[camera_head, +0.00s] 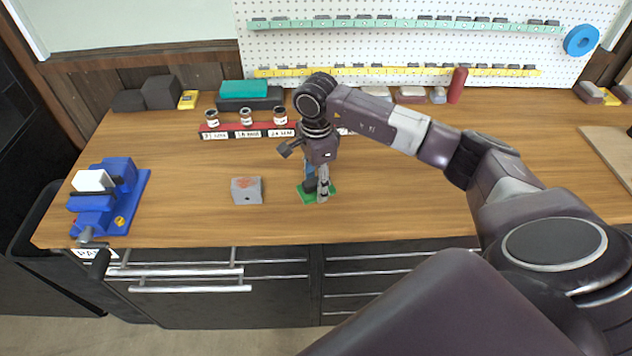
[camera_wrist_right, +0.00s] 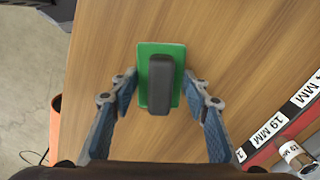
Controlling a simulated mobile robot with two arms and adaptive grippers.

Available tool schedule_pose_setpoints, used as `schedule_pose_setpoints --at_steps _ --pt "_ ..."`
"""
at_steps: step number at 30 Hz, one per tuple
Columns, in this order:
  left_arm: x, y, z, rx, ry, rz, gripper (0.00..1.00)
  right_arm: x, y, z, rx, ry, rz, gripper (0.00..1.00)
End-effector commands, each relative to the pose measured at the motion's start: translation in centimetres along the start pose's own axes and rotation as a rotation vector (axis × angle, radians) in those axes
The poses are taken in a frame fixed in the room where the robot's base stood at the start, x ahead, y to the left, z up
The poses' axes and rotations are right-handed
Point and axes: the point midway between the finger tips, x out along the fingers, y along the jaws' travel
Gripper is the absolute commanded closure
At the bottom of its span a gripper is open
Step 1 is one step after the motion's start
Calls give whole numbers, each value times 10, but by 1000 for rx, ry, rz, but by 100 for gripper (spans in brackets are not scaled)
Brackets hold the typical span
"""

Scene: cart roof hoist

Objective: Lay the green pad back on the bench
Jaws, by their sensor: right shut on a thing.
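The green pad (camera_head: 306,198) is at the front middle of the wooden bench (camera_head: 400,215), right at or just above its top; I cannot tell whether it touches. In the right wrist view the green pad (camera_wrist_right: 146,95) is a flat rectangle with a dark raised block on its middle. My right gripper (camera_head: 317,188) points down over the pad. In the head view the gripper hides part of the pad. My left gripper is not in view.
A grey block (camera_head: 247,190) lies left of the pad. A blue vise (camera_head: 108,198) stands at the bench's left end. A red labelled rack (camera_head: 218,131) with several sockets lies behind. The bench right of the pad is clear. Drawers are below the front edge.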

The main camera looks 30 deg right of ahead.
Motion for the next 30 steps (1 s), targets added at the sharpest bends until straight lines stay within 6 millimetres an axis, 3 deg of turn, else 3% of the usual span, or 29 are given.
schedule_pose_setpoints --at_steps 2,3,7,20,30 --pt "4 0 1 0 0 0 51 4 0 0 0 0 0 80" --pt "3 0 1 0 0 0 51 3 0 0 0 0 0 55" --pt "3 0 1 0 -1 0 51 2 0 0 0 0 0 41" --pt "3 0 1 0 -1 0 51 -5 -1 0 0 0 -3 40" --pt "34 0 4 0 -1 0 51 -74 -2 0 1 -1 -7 40"
